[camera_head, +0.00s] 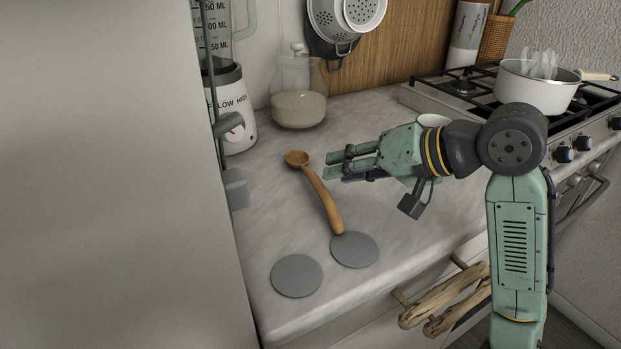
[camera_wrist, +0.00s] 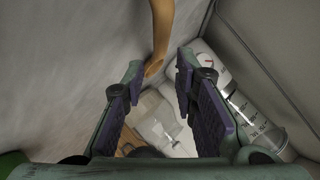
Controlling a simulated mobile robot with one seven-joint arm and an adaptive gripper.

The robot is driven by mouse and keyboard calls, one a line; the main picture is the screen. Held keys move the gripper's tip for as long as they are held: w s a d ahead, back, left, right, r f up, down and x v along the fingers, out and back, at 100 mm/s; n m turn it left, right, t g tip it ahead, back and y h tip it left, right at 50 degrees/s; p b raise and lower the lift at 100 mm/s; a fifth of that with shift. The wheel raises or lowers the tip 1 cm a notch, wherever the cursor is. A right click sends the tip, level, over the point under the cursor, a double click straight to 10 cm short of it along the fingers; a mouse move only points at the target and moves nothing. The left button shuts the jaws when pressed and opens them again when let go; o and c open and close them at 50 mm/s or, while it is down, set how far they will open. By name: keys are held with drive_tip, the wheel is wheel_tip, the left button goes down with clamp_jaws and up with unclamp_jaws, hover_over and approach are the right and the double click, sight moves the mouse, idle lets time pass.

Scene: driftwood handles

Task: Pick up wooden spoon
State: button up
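The wooden spoon (camera_head: 321,194) lies on the grey counter, its bowl toward the back wall and its handle end by a grey coaster. My gripper (camera_head: 333,164) is just right of the spoon's bowl end, pointing left, with its fingers apart. In the wrist view my gripper (camera_wrist: 157,82) is open and nothing shows held in it. Part of the wooden spoon (camera_wrist: 161,35) runs from the top edge down toward the gap between the fingertips; its lower part is not clear there.
Two grey coasters (camera_head: 297,276) lie near the counter's front edge. A blender (camera_head: 233,110) and a glass jar (camera_head: 298,95) stand behind the spoon. A white pot (camera_head: 535,90) sits on the stove at right. A tall pale panel (camera_head: 100,180) borders the counter's left side.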

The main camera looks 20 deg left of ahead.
sight(313, 182)
drive_tip(key=p+x, duration=0.1)
drive_tip(key=x, duration=0.5)
drive_tip(key=shift+a+f, duration=0.1)
drive_tip(key=shift+a, duration=0.15)
drive_tip(key=shift+c, duration=0.2)
clamp_jaws()
